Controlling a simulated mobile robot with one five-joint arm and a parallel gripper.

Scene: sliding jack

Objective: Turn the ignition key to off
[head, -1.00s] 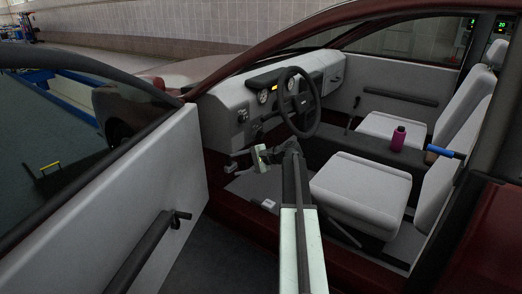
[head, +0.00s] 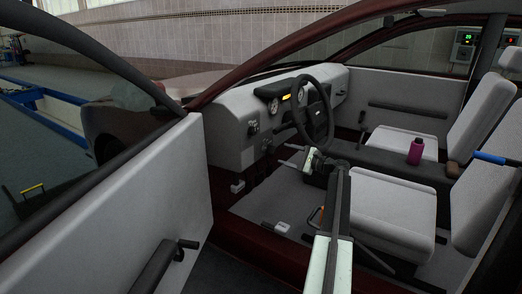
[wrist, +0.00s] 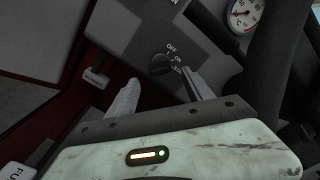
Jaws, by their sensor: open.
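The dark round ignition switch (wrist: 161,65) sits on the grey dash panel in the wrist view, with white OFF and ON lettering beside it. The lettering runs slantwise, and I cannot tell which mark the key points to. My gripper (wrist: 160,77) is open and empty. Its two fingers reach toward the switch, one on either side of it in the picture, and I see no contact. In the head view my gripper (head: 291,156) is inside the car, below and left of the steering wheel (head: 313,115). The switch is too small to make out there.
The open car door (head: 130,215) stands on the left. The driver's seat (head: 385,205) is right of my arm. A gauge (wrist: 243,14) and part of the wheel lie at upper right in the wrist view. A purple bottle (head: 416,151) stands between the seats.

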